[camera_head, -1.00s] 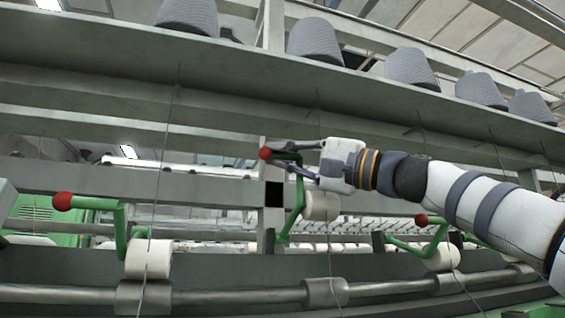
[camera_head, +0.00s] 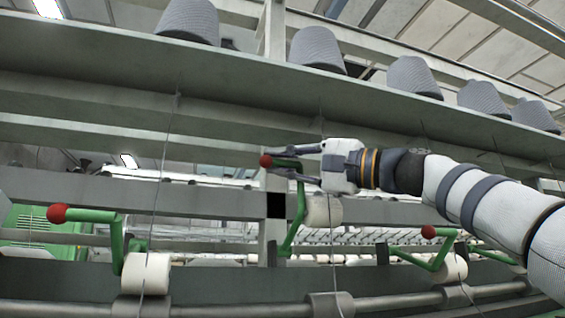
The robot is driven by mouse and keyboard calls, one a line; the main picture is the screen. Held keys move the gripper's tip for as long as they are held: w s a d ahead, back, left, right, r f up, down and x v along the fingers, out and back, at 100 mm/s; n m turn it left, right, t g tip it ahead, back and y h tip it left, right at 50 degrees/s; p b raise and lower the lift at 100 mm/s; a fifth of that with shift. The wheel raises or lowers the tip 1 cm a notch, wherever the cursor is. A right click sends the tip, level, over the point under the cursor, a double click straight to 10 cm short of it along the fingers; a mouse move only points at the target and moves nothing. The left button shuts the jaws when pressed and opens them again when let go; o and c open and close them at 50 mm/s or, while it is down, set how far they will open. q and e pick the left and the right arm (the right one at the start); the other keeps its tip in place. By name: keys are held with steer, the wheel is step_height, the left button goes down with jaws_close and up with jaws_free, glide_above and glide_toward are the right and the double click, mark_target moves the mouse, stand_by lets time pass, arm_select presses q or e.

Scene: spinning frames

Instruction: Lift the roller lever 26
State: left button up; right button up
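The middle roller lever (camera_head: 294,223) is green with a red ball end. It carries a white roller (camera_head: 323,211), which hangs clear above the steel shaft. I cannot read the number 26 on any lever. My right gripper (camera_head: 277,164) comes in from the right at the lever's upper end. Its two fingers are apart, one above and one below the short green bar behind the red ball. A gap shows between the fingers; contact with the lever is hard to tell. My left gripper is not in view.
A left lever (camera_head: 117,246) and a right lever (camera_head: 441,250) sit lower, their rollers close to the shaft (camera_head: 240,309). Grey cones (camera_head: 319,50) stand on the shelf above. Thin threads run down past the levers, one close to my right gripper.

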steer(key=shift+o, duration=0.8)
steer(key=shift+d+r, duration=0.1)
steer(key=shift+r, duration=0.05)
steer(key=shift+w, duration=0.1)
steer(key=shift+f, duration=0.25)
steer(key=v, duration=1.2)
steer(key=shift+s+r, duration=0.25)
steer(key=shift+r, duration=0.05)
